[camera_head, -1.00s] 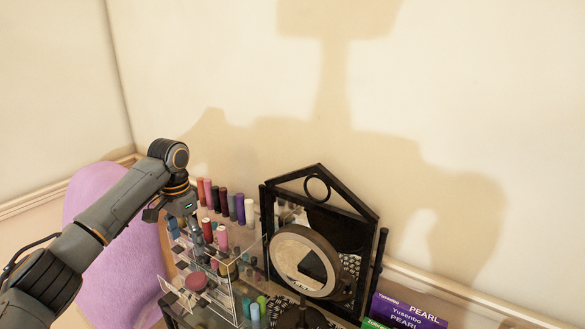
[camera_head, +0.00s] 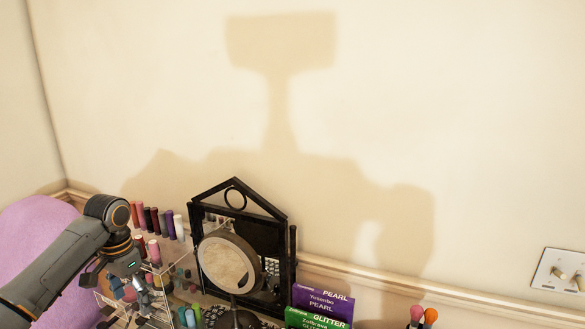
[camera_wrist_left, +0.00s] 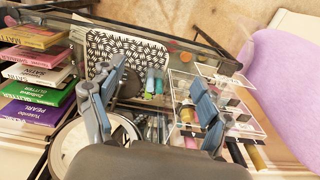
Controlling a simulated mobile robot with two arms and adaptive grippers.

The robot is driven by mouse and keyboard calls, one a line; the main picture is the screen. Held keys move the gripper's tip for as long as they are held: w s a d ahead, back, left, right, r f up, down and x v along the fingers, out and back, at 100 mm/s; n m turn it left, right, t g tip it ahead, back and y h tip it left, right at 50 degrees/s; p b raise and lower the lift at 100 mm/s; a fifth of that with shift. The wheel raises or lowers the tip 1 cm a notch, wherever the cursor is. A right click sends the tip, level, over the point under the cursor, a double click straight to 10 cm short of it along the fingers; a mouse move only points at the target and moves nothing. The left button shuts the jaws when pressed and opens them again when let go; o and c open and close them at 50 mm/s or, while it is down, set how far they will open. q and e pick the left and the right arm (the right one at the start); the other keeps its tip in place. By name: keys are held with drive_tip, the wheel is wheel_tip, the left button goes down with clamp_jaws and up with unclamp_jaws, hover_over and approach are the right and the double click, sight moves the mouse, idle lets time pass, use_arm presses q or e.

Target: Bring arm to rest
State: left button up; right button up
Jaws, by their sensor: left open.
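My left arm comes in from the lower left in the head view, its wrist bent down over the clear makeup organizer (camera_head: 158,268). My left gripper (camera_head: 130,284) points down there, partly hidden. In the left wrist view my left gripper (camera_wrist_left: 158,105) has its two blue-grey fingers wide apart, with nothing held between them. Beneath and between the fingers are the organizer (camera_wrist_left: 235,112) and small bottles. My right gripper is in neither view.
A black-framed mirror (camera_head: 238,188) stands right of the arm, with a round mirror (camera_head: 228,262) before it. Purple and green boxes (camera_head: 322,300) and brushes (camera_head: 417,312) are further right. A lilac chair back (camera_head: 35,235) is behind the arm. A wall switch (camera_head: 560,272) is at far right.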

use_arm(q)
drive_tip(key=s+d+f+m+t+h, duration=0.1)
drive_tip(key=s+d+f, duration=0.5)
drive_tip(key=d+f, duration=0.3)
drive_tip(key=s+d+f+m, duration=0.1)
drive_tip(key=s+d+f, duration=0.5)
drive_tip(key=d+f, duration=0.3)
drive_tip(key=s+d+f+n+t+h, duration=0.1)
drive_tip(key=s+d+f, duration=0.15)
drive_tip(key=s, duration=0.75)
drive_tip(key=s+a+r+n+t+y, duration=0.15)
drive_tip(key=s+a+n, duration=0.3)
drive_tip(key=s, duration=0.65)
wheel_tip(320, 180, down, 26)
drive_tip(key=s+g+b, duration=0.1)
drive_tip(key=s+a+f, duration=0.2)
drive_tip(key=s+f, duration=0.6)
drive_tip(key=f, duration=0.1)
drive_tip(key=s+a+f+g+b, duration=0.1)
drive_tip(key=s+f, duration=0.8)
drive_tip(key=shift+s+a+m, duration=0.2)
drive_tip(key=shift+a+m, duration=0.2)
drive_tip(key=shift+m, duration=0.05)
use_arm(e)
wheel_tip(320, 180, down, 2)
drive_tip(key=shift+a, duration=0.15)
